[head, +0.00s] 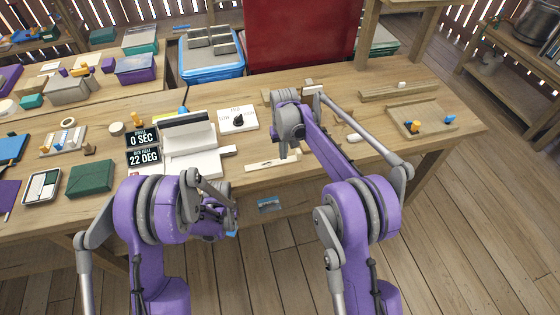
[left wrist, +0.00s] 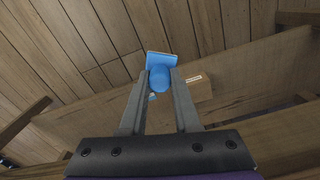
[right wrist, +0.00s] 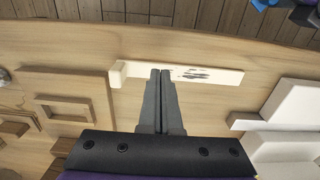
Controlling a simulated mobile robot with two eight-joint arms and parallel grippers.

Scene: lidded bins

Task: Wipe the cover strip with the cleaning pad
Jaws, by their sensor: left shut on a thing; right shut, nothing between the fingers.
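The cover strip (head: 262,164) is a pale, narrow bar lying near the front edge of the workbench. In the right wrist view the cover strip (right wrist: 225,76) has dark smudges right of its middle and a raised block at its left end. My right gripper (right wrist: 160,73) is shut and empty, its tips over the strip left of the smudges; I cannot tell whether they touch it. It also shows in the head view (head: 283,156). My left gripper (left wrist: 159,75) is shut on the blue cleaning pad (left wrist: 161,60), in front of the bench. In the head view the arm mostly hides it.
A white stepped block (head: 195,150) stands left of the strip, beside black display signs (head: 143,147). A white plate with a black knob (head: 238,120) lies behind. A wooden tray with pegs (head: 422,121) is at the right. A small picture label (head: 269,204) is on the bench front.

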